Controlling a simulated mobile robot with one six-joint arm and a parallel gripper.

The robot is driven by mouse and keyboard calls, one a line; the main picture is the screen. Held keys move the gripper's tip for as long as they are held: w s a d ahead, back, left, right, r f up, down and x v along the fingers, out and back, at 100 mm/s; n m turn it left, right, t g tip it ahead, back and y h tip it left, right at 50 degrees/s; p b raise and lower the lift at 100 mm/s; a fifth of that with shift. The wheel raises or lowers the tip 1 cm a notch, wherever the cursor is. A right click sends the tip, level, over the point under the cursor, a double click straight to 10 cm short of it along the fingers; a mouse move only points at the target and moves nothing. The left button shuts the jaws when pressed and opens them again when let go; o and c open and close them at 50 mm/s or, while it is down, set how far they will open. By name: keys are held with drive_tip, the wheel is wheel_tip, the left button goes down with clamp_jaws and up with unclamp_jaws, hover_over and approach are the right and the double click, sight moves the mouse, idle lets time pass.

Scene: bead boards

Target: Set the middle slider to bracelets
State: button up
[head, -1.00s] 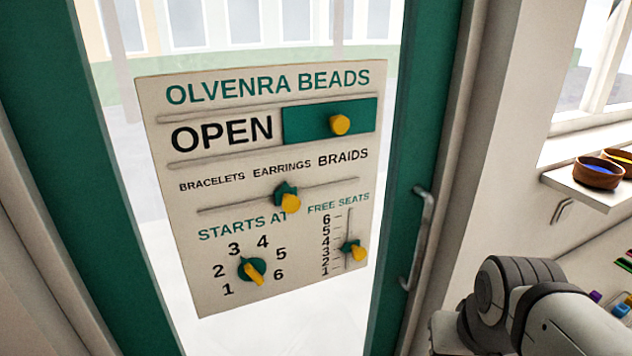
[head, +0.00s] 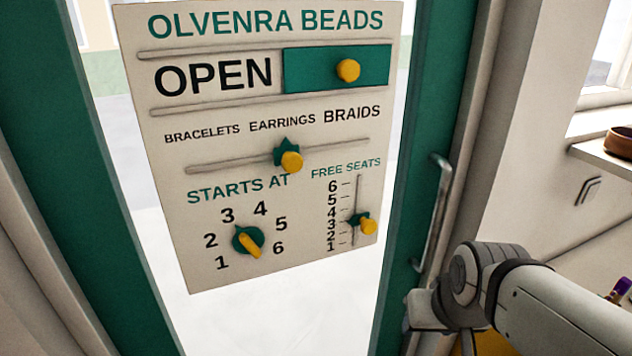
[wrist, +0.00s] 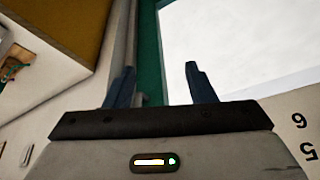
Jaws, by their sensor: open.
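The white sign board (head: 165,225) hangs on the glass door. Its middle slider has a yellow knob (head: 291,162) with a green pointer (head: 286,148) on a slanted grey track, under the word EARRINGS. The word BRACELETS (head: 202,134) is at the track's left end. My gripper (wrist: 160,85) shows in the wrist view with its two dark fingers apart and nothing between them. In the head view my arm is at the lower right, apart from the slider; the fingertips cannot be made out there. A corner of the board (wrist: 285,115) shows in the wrist view.
Other yellow knobs sit on the board: the OPEN slide (head: 348,70), the STARTS AT dial (head: 249,245) and the FREE SEATS slider (head: 368,226). A metal door handle (head: 436,210) stands right of the board. A shelf with a brown bowl (head: 620,143) is farther right.

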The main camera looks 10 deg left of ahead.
drive_tip(key=w+a+r+n+t+y, duration=0.2)
drive_tip(key=w+a+r+t, duration=0.15)
drive_tip(key=a, duration=0.35)
drive_tip(key=n+t+y, duration=0.3)
drive_tip(key=t+y, duration=0.4)
approach(294, 165)
drive_tip(key=x, duration=1.1)
drive_tip(key=shift+d, duration=0.1)
drive_tip(key=shift+c, duration=0.4)
clamp_jaws()
